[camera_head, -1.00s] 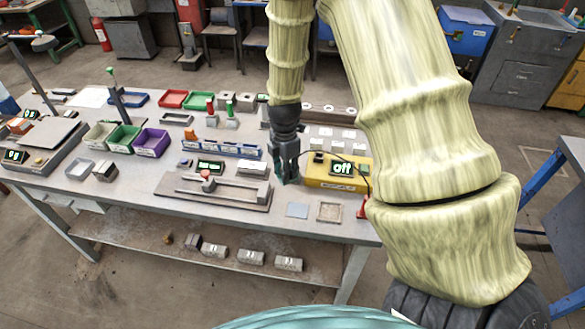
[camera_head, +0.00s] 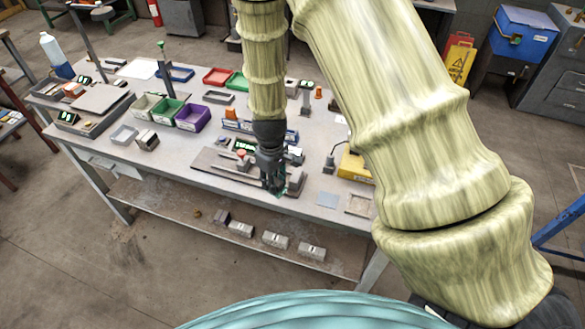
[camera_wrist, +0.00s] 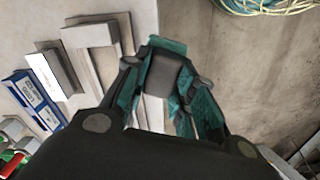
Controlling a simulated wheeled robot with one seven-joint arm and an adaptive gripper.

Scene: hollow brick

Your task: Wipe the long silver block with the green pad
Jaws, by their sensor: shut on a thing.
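My gripper (camera_head: 275,188) points down over the right end of a grey fixture (camera_head: 207,160) on the workbench. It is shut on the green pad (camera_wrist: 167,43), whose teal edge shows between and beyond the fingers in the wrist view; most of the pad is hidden. A long silver block (camera_head: 236,172) lies along the fixture, partly covered by my gripper. In the wrist view a pale strip of it (camera_wrist: 152,112) shows below the fingers. I cannot tell whether the pad touches the block.
A red knob (camera_head: 241,153) stands on the fixture. Green (camera_head: 165,110) and purple (camera_head: 193,117) bins are to the left. A yellow box (camera_head: 354,165) is to the right, partly behind my arm.

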